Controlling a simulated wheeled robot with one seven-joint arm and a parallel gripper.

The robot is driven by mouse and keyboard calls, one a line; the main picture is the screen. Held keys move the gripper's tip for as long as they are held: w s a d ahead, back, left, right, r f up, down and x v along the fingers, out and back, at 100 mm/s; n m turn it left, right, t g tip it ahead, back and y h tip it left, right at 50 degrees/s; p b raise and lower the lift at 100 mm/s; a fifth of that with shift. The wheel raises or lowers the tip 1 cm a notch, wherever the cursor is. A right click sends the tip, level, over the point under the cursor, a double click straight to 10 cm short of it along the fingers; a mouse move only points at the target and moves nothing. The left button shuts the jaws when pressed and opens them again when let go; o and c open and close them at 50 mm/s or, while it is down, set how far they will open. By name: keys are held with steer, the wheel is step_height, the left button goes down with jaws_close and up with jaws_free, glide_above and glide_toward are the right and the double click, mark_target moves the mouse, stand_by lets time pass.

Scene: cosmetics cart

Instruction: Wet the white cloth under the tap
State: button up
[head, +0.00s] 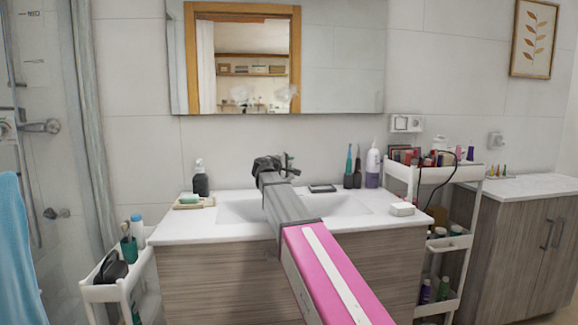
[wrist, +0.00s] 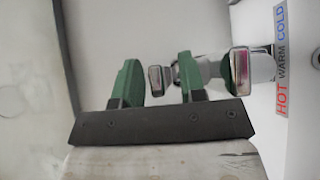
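My gripper (head: 282,163) is over the back of the white sink (head: 345,207), in front of the wall. In the wrist view its two green fingers (wrist: 158,72) stand apart, with no cloth between them. The chrome tap (wrist: 256,66) is just beyond and to the right of the fingers; part of it shows behind them. I cannot tell whether they touch it. In the head view my arm and gripper mostly hide the tap. A small white folded block (head: 402,209) on the counter's right front may be the cloth; I cannot tell for certain.
A HOT WARM COLD label (wrist: 282,65) is beside the tap. A soap bottle (head: 200,180) and green soap on a dish (head: 189,201) stand left. Toothbrushes and a pump bottle (head: 373,168) stand back right. White carts (head: 433,173) flank the counter; a mirror (head: 345,60) hangs above.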

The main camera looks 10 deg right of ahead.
jaws_close()
steer(key=shift+r+n+g, duration=0.3)
steer(key=shift+r+g, duration=0.1)
jaws_free()
steer(key=v, duration=1)
steer(key=shift+s+a, duration=0.15)
steer(key=shift+s, duration=0.15)
steer(key=shift+r, duration=0.15)
steer(key=shift+s, duration=0.1)
